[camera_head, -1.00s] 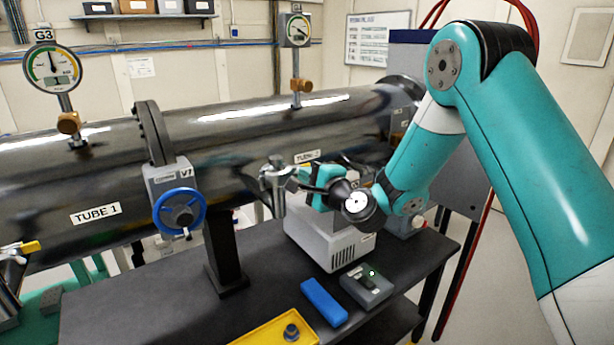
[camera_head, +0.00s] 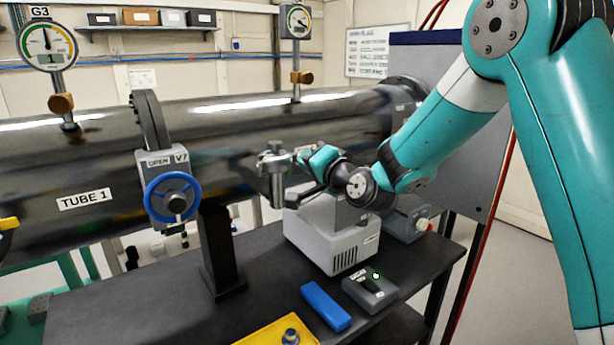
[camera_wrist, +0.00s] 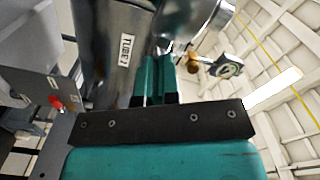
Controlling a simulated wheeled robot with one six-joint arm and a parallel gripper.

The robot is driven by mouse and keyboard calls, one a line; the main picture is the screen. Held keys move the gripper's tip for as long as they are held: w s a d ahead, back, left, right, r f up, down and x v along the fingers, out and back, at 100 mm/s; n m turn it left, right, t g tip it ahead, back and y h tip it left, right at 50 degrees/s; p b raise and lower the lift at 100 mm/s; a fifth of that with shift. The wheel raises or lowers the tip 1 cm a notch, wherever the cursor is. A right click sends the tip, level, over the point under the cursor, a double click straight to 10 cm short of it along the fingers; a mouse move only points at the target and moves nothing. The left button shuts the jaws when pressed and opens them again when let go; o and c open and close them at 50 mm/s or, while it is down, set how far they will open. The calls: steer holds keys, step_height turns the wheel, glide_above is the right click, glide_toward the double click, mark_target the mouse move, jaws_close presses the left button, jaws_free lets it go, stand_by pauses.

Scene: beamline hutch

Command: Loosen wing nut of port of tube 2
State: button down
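Tube 2 (camera_head: 330,115) is the long dark metal pipe, and its label shows in the wrist view (camera_wrist: 126,50). Its port (camera_head: 274,172) is a short metal stub with a clamp at its top, on the near side of the tube. My gripper (camera_head: 300,160) is right beside the clamp, reaching it from the right. In the wrist view my two teal fingers (camera_wrist: 160,66) are close together with a narrow gap, tips by shiny metal of the port. The wing nut cannot be made out behind the fingers, nor whether they grip it.
A valve with a blue handwheel (camera_head: 171,197) stands left of the port. Below are a grey pump box (camera_head: 335,240), a blue block (camera_head: 326,306), a small grey control box (camera_head: 370,292) and a yellow tray (camera_head: 262,334) on the dark bench (camera_head: 130,310).

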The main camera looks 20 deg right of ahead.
steer(key=n+b, duration=0.3)
steer(key=b, duration=0.1)
steer(key=n+b, duration=0.4)
steer(key=b, duration=0.1)
steer(key=n+b, duration=0.3)
steer(key=b, duration=0.2)
steer(key=shift+r+n, duration=0.25)
steer(key=shift+n, duration=0.15)
steer(key=shift+r, duration=0.15)
steer(key=c, duration=1.3)
jaws_free()
steer(key=shift+a, duration=0.1)
steer(key=shift+f, duration=0.2)
